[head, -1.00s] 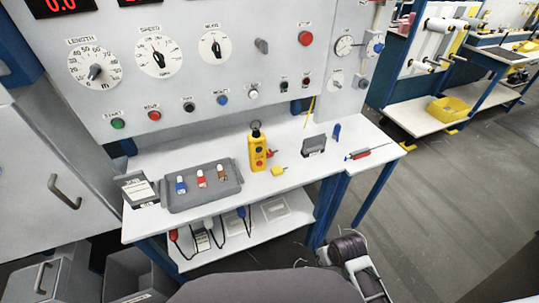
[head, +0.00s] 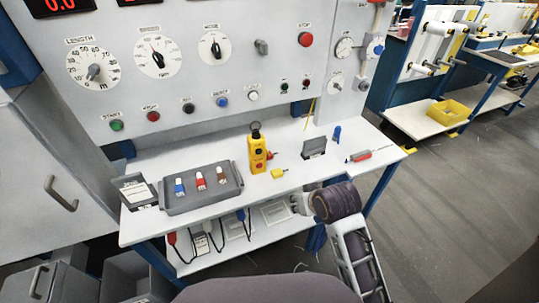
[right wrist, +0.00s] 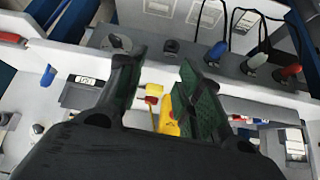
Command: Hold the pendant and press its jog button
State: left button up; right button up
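The yellow pendant (head: 257,156) stands upright on the white bench, with dark and red buttons on its face and a black loop on top. Part of it shows in the right wrist view (right wrist: 169,122), between my fingers in the picture but beyond them; the rest is hidden behind the right finger. My right gripper (right wrist: 158,72) is open and empty, its two dark green-lined fingers apart. In the head view the right arm is at the bench's front edge, right of and nearer than the pendant. I cannot make out the jog button's label. My left gripper is not in view.
A grey tray (head: 203,206) with several coloured small items lies left of the pendant. A small yellow piece (head: 279,174), a dark box (head: 314,147) and a red-handled tool (head: 361,155) lie to its right. The control panel (head: 200,90) rises behind. A lower shelf holds cabled items.

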jog(key=w+a+r+t, duration=0.1)
jog(key=w+a+r, duration=0.2)
jog(key=r, duration=0.3)
jog(key=w+a+r+n+t+y, duration=0.1)
jog(key=w+a+r+t, duration=0.1)
jog(key=w+a+r, duration=0.2)
notch_tip(320, 180, up, 3)
jog(key=shift+w+a+f+y, duration=0.1)
jog(key=shift+w+a+y, duration=0.2)
jog(key=shift+a, duration=0.8)
